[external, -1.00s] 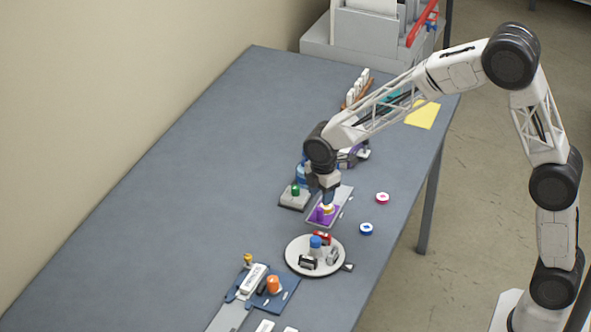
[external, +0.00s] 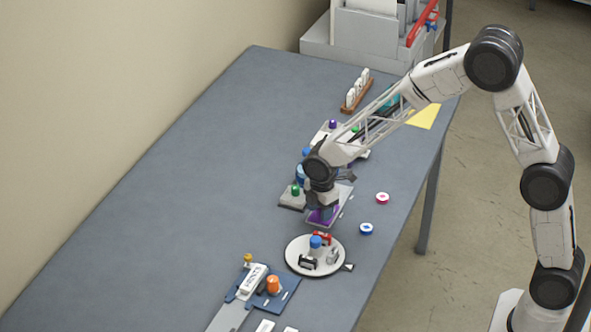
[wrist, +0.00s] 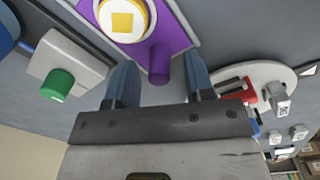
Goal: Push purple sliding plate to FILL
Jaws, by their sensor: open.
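The purple sliding plate (external: 318,217) lies on a grey track (external: 340,207) on the table, partly hidden by my gripper. In the wrist view the plate (wrist: 186,35) carries a white round piece with a yellow square (wrist: 122,18) and an upright purple knob (wrist: 159,62). My gripper (wrist: 160,66) is open, with one blue finger on each side of the knob; I cannot tell whether either touches it. In the external view my gripper (external: 323,208) is low over the plate. No FILL mark can be read.
A grey block with a green knob (external: 295,190) stands just left of the track. A white turntable (external: 292,256) with small parts is in front. A blue-ended roll (external: 366,229) and a red-ended one (external: 382,198) lie to the right. The table's left side is clear.

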